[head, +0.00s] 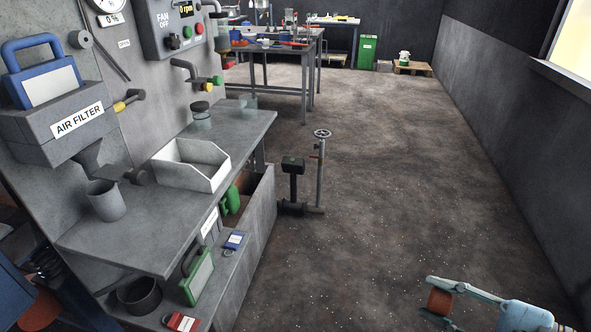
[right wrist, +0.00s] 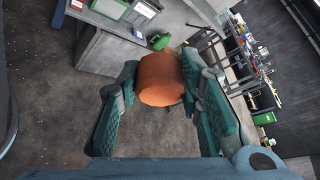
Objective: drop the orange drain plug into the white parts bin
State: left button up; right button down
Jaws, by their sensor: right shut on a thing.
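The orange drain plug (head: 440,302) is held between the fingers of my right gripper (head: 443,303), at the lower right of the head view, out over the floor. In the right wrist view the plug (right wrist: 160,79) sits between the two teal finger pads of the gripper (right wrist: 160,100). The white parts bin (head: 192,165) stands on the grey bench top, left of centre in the head view, with its open top showing. The plug is well apart from the bin, to its right and nearer to me. My left gripper is not in view.
The grey bench (head: 150,225) carries a grey cup (head: 106,200) and a jar (head: 200,116). A lower shelf holds a green-framed panel (head: 198,276). A valve stand (head: 320,175) rises from the floor beside the bench. The floor between my right gripper and the bench is clear.

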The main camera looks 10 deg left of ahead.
aim_at(201, 171)
jog(key=z, duration=0.05)
jog(key=k, duration=0.1)
jog(key=u, duration=1.55)
jog(key=i, duration=1)
jog(key=z, duration=0.05)
